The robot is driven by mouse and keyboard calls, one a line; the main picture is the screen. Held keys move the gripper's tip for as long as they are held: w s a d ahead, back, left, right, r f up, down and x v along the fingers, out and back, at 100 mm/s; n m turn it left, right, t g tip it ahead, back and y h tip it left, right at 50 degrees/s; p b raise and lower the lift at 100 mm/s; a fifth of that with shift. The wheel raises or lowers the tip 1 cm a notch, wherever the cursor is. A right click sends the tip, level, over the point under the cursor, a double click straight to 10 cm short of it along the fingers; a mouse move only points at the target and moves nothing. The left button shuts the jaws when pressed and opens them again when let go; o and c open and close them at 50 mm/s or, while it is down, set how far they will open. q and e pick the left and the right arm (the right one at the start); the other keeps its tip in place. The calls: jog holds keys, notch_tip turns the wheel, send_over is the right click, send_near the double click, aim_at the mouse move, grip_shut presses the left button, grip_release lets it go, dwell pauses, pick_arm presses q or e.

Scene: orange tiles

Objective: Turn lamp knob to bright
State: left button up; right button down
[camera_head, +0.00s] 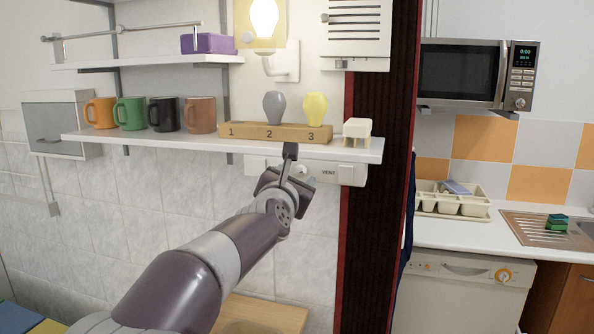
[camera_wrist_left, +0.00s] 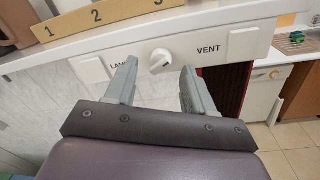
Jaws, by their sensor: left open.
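The white lamp knob (camera_wrist_left: 160,61) sits on a white wall panel (camera_wrist_left: 207,38) between the words LAMP and VENT. Its pointer mark is small, and I cannot tell its exact setting. My left gripper (camera_wrist_left: 159,68) is open, with one finger on each side of the knob in the wrist view; contact is not visible. In the head view, my left gripper (camera_head: 289,156) is at the panel under the shelf and covers the LAMP label and part of the knob area. The wall lamp (camera_head: 264,20) above the shelf glows. My right gripper is not in view.
The shelf (camera_head: 355,151) juts out just above the panel. It holds several mugs (camera_head: 164,114), a numbered wooden block (camera_head: 245,132) with grey and yellow bulbs, and a small cream stool-like object (camera_head: 357,130). A dark red-edged column (camera_head: 385,200) stands to the right.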

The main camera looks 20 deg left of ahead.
pick_arm(q)
jog(key=shift+w, duration=0.65)
grip_shut()
